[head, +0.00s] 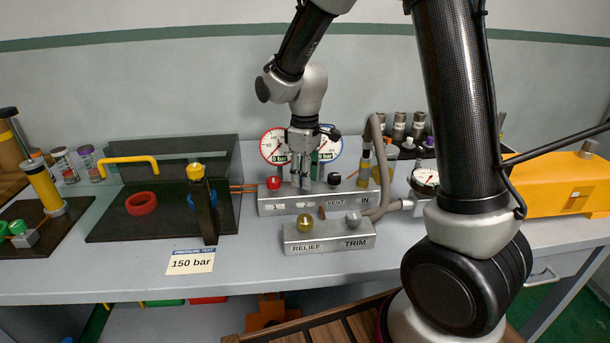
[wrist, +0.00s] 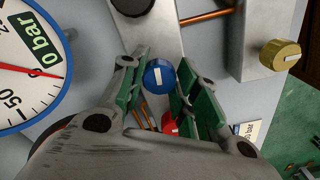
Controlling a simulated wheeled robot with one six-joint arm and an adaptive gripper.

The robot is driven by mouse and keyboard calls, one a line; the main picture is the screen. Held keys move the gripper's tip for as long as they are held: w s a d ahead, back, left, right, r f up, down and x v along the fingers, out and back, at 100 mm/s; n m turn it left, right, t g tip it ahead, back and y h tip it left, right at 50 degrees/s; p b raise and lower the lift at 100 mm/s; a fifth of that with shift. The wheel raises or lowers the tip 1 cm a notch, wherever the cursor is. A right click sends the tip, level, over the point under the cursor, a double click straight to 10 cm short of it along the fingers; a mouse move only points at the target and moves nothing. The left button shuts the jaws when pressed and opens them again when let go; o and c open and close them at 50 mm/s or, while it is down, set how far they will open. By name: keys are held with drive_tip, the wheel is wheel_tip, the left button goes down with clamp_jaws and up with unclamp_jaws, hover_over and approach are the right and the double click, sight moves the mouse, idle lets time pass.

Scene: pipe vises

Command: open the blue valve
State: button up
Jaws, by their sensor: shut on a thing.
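The blue valve (wrist: 160,77) is a round knob with a white mark on top, on a grey metal block (head: 290,205). It sits between the green-padded fingers of my gripper (wrist: 163,82) in the wrist view. My gripper (head: 303,182) points down over the block in the head view and is shut on the knob. In the head view the fingers hide the blue valve. A red knob (head: 273,183) is left of the gripper and a black knob (head: 334,179) right of it. The red knob (wrist: 170,128) also shows in the wrist view.
A blue-rimmed gauge (wrist: 30,60) shows "0 bar"; a red-rimmed gauge (head: 274,146) stands beside it. In front is a RELIEF/TRIM block (head: 330,240) with a brass knob (head: 306,223). A grey hose (head: 379,150) rises at right. A "150 bar" card (head: 190,262) lies near the front edge.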

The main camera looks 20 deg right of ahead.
drive_tip(key=o, duration=1)
wheel_tip(320, 180, up, 12)
drive_tip(key=shift+r, duration=0.1)
drive_tip(key=s+d+r+m+t, duration=0.1)
drive_tip(key=s+d+m, duration=0.2)
drive_tip(key=s+d, duration=0.2)
drive_tip(key=s+d+r+m+t, duration=0.2)
drive_tip(key=s+d+m, duration=0.1)
drive_tip(key=s, duration=0.7)
drive_tip(key=s+d+r+m+t, duration=0.1)
drive_tip(key=s+d+m, duration=0.2)
drive_tip(key=s+d, duration=0.3)
drive_tip(key=shift+s+d+r, duration=0.15)
drive_tip(key=shift+s+d, duration=0.05)
drive_tip(key=shift+s, duration=0.35)
drive_tip(key=shift+s+d+r, duration=0.1)
drive_tip(key=shift+s+d, duration=0.05)
drive_tip(key=shift+s, duration=0.35)
